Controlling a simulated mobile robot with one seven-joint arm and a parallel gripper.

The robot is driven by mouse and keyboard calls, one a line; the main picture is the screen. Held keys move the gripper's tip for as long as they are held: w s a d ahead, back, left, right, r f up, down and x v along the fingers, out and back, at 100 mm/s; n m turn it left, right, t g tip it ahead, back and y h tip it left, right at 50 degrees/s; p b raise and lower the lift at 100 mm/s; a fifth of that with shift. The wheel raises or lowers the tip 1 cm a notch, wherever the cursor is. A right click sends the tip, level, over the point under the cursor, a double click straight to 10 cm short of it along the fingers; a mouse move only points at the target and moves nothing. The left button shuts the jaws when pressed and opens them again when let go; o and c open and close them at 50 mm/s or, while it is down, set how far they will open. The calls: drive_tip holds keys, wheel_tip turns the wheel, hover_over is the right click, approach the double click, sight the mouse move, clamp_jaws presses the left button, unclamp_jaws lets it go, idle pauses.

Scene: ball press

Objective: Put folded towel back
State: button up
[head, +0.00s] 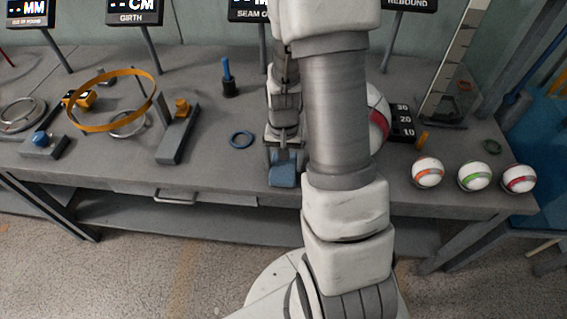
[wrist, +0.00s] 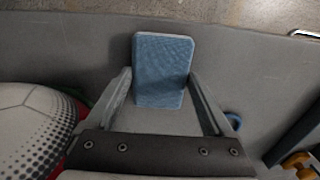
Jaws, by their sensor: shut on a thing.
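The folded towel (head: 284,174) is a small blue block of cloth near the table's front edge in the head view. In the wrist view the towel (wrist: 163,68) stands out between and beyond my fingertips. My gripper (head: 283,156) is shut on the towel; in the wrist view its fingers (wrist: 160,88) lie on either side of it. My arm hides part of the table behind. I cannot tell whether the towel touches the table top.
A large white and red ball (head: 378,118) is just right of my gripper, partly hidden by my arm. Three striped balls, including a green one (head: 474,177), sit at the right front. A blue ring (head: 241,139) lies to the left. The front-left table top (head: 110,158) is clear.

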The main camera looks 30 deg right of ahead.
drive_tip(key=shift+f, duration=0.2)
drive_tip(key=o, duration=1.1)
drive_tip(key=shift+r, duration=0.1)
wheel_tip(320, 180, up, 12)
drive_tip(key=r+p, duration=0.1)
drive_tip(key=p, duration=0.2)
wheel_tip(320, 180, up, 12)
drive_tip(key=n+t, duration=0.3)
hover_over(283, 166)
drive_tip(key=s+a, duration=0.4)
drive_tip(key=a, duration=0.2)
drive_tip(key=s+a+r+n+t, duration=0.1)
drive_tip(key=s+r, duration=0.1)
drive_tip(key=s+a+r+n, duration=0.1)
drive_tip(key=s+a+r, duration=0.1)
drive_tip(key=s, duration=0.1)
drive_tip(key=s+a+r+n+t, duration=0.1)
drive_tip(key=s+r, duration=0.1)
drive_tip(key=s, duration=0.1)
drive_tip(key=shift+s+a+r+n+t, duration=0.1)
drive_tip(key=shift+a+r+n+t, duration=0.1)
drive_tip(key=shift+n+t, duration=0.15)
